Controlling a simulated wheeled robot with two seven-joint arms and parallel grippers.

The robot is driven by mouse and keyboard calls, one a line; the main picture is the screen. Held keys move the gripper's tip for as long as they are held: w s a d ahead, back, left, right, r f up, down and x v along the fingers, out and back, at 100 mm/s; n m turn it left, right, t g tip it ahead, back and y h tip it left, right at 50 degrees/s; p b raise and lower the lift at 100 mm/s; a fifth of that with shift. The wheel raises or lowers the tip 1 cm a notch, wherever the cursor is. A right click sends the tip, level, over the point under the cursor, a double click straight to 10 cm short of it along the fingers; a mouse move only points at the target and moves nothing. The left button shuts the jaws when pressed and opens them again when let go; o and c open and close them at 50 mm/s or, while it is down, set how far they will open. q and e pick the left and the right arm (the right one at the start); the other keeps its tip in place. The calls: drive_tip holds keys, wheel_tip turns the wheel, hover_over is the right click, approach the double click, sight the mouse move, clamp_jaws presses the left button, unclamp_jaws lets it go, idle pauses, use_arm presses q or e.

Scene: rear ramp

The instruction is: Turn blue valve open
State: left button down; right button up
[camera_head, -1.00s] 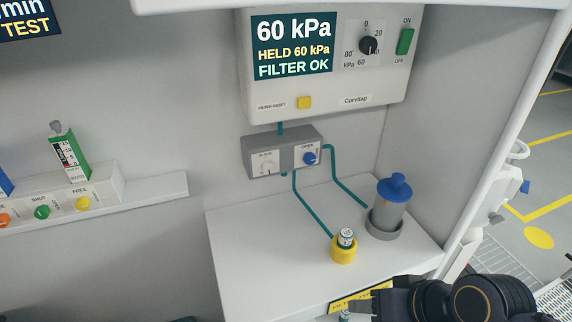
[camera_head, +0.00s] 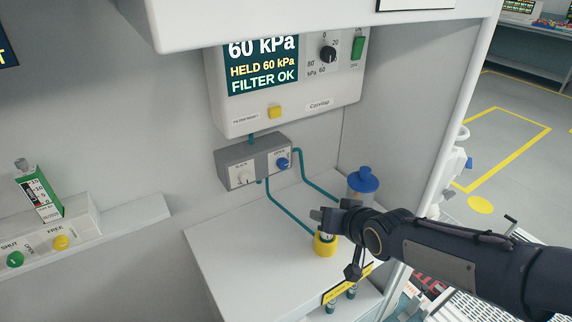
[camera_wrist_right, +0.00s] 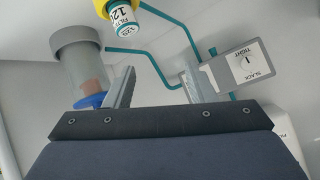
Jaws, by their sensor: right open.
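The blue valve (camera_head: 283,163) is a small round knob on the right half of the grey valve box (camera_head: 222,172), beside an "OPEN" label. A white knob (camera_head: 243,176) sits on the box's left half. My right gripper (camera_head: 322,216) is above the white shelf, in front of and below the valve box, apart from the blue valve. In the right wrist view its two fingers (camera_wrist_right: 155,90) are spread with nothing between them. That view shows the grey valve box (camera_wrist_right: 222,76) at the right finger; the blue valve cannot be made out there. My left gripper is not in view.
A yellow holder (camera_head: 325,248) with a small vial stands on the white shelf (camera_head: 240,255) under my right gripper. A blue-capped canister (camera_head: 363,180) stands behind my right arm. Teal tubes (camera_head: 285,212) run from the box. The pressure panel (camera_head: 240,118) hangs above.

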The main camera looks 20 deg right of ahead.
sight(285, 165)
drive_tip(key=w+t+y+p, duration=0.1)
drive_tip(key=w+t+p, duration=0.1)
drive_tip(key=w, duration=0.4)
drive_tip(key=w+a+r+t+y+p, duration=0.1)
drive_tip(key=w+t+y, duration=0.1)
drive_tip(key=w, duration=0.4)
drive_tip(key=w+t+y+p, duration=0.1)
drive_tip(key=w+t+p, duration=0.1)
drive_tip(key=w, duration=0.4)
drive_tip(key=shift+w+a+r+m+t+y+p, duration=0.25)
drive_tip(key=shift+w+a+m+t+y+p, duration=0.1)
drive_tip(key=shift+a+m+t+y, duration=0.05)
